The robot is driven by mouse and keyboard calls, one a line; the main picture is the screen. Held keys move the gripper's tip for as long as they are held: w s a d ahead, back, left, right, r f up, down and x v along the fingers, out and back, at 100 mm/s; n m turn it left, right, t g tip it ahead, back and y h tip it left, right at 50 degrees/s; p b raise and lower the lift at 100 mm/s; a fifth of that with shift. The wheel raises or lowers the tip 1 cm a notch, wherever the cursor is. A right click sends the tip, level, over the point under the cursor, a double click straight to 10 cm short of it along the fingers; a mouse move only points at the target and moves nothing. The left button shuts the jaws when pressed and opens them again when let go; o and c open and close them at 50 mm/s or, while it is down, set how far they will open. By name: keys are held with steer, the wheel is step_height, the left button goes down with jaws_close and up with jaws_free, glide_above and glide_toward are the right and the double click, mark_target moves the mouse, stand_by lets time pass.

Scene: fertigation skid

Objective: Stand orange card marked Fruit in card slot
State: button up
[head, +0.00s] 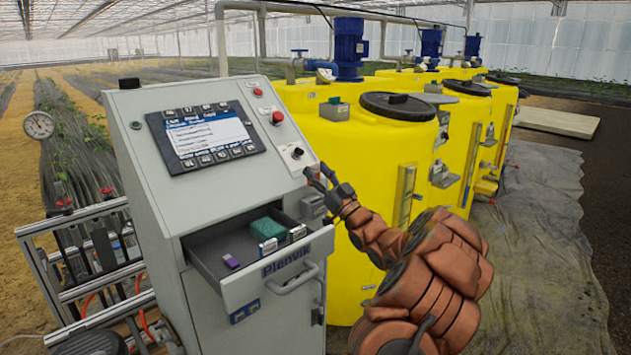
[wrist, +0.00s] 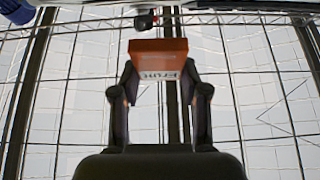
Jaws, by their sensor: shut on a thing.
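An orange card (wrist: 157,50) with dark lettering that looks like "Fruit" shows in the wrist view. My gripper (wrist: 158,88) is shut on it, one finger at each side of its lower part, and the card stands out beyond the fingertips. In the head view my gripper (head: 322,178) is raised at the right edge of the grey control cabinet (head: 150,140), above its open drawer. The card is too small or hidden to make out there. I cannot clearly pick out the card slot in either view.
The sloped panel has a screen (head: 203,136) and a red button (head: 277,117). Yellow tanks (head: 345,160) stand close behind my arm.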

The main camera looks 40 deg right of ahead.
mark_target(320, 200)
steer(key=shift+s+d+f, duration=0.15)
steer(key=shift+d+f, duration=0.1)
steer(key=shift+f, duration=0.1)
steer(key=shift+d+f, duration=0.1)
steer(key=shift+f, duration=0.45)
steer(key=shift+f+b, duration=0.55)
steer(key=shift+f, duration=2.55)
steer(key=o, duration=1.1)
steer(key=shift+f, duration=0.1)
steer(key=shift+s+f, duration=0.1)
steer(key=shift+f, duration=0.05)
